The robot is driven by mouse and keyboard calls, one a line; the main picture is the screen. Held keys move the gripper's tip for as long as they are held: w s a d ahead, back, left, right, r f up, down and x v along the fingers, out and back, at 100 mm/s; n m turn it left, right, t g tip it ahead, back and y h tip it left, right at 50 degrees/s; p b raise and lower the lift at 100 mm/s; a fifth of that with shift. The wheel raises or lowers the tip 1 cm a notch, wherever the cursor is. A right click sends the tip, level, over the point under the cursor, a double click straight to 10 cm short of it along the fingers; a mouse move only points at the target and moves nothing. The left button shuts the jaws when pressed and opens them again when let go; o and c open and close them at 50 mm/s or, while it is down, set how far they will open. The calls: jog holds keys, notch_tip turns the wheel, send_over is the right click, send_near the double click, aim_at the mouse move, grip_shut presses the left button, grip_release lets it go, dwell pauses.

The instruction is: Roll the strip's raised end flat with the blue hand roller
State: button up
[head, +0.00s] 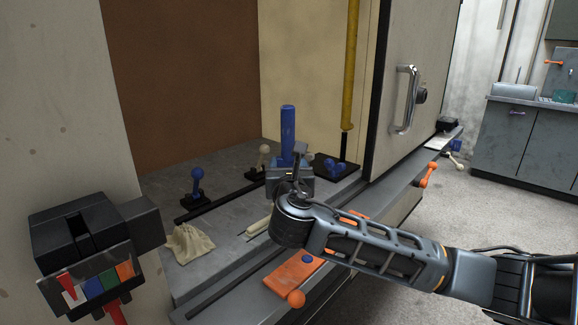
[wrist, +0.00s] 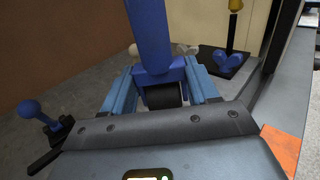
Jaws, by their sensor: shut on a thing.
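The blue hand roller (head: 288,130) stands nearly upright in my gripper (head: 289,178), its blue handle rising above the jaws. In the wrist view the blue handle (wrist: 150,40) is between the two blue fingers of my gripper (wrist: 160,88), with a dark part below it. My gripper is shut on the roller, over the grey ledge. A long dark strip (head: 222,199) lies on the ledge, running from the left toward my gripper. Its far end is hidden behind the gripper, so I cannot tell whether it is raised or touched by the roller.
A blue knobbed handle (head: 198,182) stands beside the strip. A black plate with a blue piece (head: 337,166) sits right of my gripper, below a yellow pole (head: 350,60). An orange pad (head: 293,272) lies in front.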

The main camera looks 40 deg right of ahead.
jog(key=shift+f+b, duration=2.3)
jog(key=shift+f, duration=0.55)
jog(key=o, duration=0.5)
jog(key=c, duration=0.5)
